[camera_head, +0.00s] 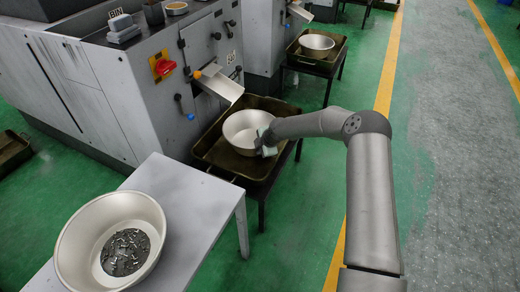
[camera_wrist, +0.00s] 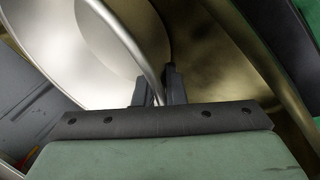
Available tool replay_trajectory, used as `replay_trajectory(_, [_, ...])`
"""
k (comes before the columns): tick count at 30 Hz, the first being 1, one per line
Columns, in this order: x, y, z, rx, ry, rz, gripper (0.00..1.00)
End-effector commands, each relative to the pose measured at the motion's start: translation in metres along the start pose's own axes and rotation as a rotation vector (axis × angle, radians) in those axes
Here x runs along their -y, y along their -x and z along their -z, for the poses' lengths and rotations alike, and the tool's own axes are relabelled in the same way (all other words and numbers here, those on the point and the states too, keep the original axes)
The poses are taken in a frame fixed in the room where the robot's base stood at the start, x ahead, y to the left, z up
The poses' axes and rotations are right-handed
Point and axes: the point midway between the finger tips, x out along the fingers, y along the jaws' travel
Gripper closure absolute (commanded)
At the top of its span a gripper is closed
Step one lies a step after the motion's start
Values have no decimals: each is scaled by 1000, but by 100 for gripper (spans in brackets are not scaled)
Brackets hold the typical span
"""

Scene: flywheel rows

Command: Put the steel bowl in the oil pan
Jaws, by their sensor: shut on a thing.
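The steel bowl (camera_head: 243,128) is empty and sits in or just above the oil pan (camera_head: 211,150), under the machine's chute. I cannot tell whether its base touches the pan floor. My gripper (camera_head: 266,142) is at the bowl's right side. In the wrist view my gripper (camera_wrist: 158,90) is shut on the rim of the bowl (camera_wrist: 115,45), one finger inside and one outside. The pan's brown metal (camera_wrist: 215,60) shows to the right of the rim there. The pan's far floor is hidden by the bowl in the head view.
A white table (camera_head: 190,210) at the front left holds another bowl (camera_head: 75,240) with small metal parts. The machine with its chute (camera_head: 220,85) stands close behind the pan. A second pan (camera_head: 335,55) with a bowl is farther back. Green floor is clear at right.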

Motion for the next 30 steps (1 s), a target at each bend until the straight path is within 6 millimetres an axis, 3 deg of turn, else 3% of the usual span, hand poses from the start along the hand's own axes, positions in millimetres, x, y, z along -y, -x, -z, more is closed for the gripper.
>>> replay_trajectory(2, [1,-3,0,0,0,-2,100])
replay_trajectory(3, [1,-2,0,0,0,0,81])
replay_trajectory(5, [1,-2,0,0,0,0,68])
replay_trajectory(13, [1,-1,0,0,0,0,68])
replay_trajectory(17, [-2,9,0,1,1,-1,68])
replay_trajectory(30, [-2,98,0,1,0,0,68])
